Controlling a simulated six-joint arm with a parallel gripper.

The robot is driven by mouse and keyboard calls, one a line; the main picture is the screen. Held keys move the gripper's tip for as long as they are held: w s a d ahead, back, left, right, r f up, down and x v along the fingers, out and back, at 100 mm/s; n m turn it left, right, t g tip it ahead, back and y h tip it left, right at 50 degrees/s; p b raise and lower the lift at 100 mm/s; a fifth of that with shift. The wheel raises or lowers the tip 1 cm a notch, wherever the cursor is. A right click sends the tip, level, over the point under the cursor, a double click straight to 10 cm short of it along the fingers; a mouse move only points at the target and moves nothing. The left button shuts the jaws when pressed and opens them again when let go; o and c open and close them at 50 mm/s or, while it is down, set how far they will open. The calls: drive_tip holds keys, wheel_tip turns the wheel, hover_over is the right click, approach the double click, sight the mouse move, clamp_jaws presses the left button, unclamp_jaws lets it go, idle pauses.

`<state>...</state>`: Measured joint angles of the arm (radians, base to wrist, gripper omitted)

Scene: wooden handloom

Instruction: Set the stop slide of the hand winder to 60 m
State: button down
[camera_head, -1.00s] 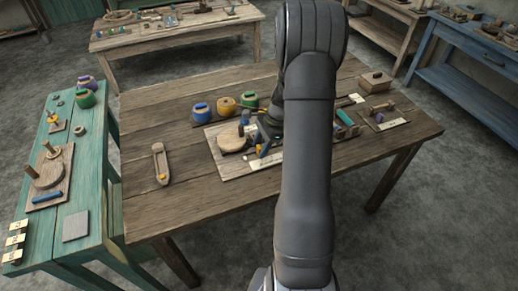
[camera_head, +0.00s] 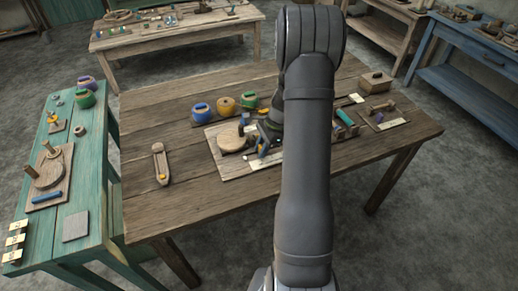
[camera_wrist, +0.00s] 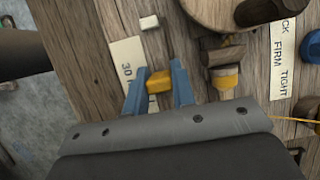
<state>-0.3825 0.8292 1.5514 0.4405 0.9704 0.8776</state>
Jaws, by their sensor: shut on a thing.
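The hand winder's board (camera_head: 237,172) lies on the brown table, with a round wooden disc (camera_head: 232,138) on it. My gripper (camera_head: 262,148) is low over the board, just right of the disc, partly hidden by my arm. In the wrist view the two blue fingers of my gripper (camera_wrist: 158,84) are shut on a small orange-yellow block, the stop slide (camera_wrist: 159,81). A pale scale strip (camera_wrist: 126,58) reading 30 lies just left of the slide. The rest of the scale is hidden behind the gripper, so the slide's exact setting cannot be read.
A small white block (camera_wrist: 149,22) is ahead of the fingers. A wooden piece with a yellow part (camera_wrist: 224,78) stands close right, beside a strip reading FIRM TIGHT (camera_wrist: 282,60). Blue, yellow and green spools (camera_head: 201,112) stand behind the board. A wooden shuttle (camera_head: 160,164) lies left.

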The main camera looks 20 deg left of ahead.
sight(269, 152)
drive_tip(key=shift+w+d, duration=1.1)
drive_tip(key=shift+w, duration=0.05)
drive_tip(key=c, duration=1.2)
unclamp_jaws()
drive_tip(key=v, duration=1.7)
drive_tip(key=shift+r, duration=0.25)
drive_tip(key=shift+f, duration=0.1)
drive_tip(key=x, duration=1.7)
drive_tip(key=shift+f, duration=0.1)
drive_tip(key=shift+s+a, duration=0.15)
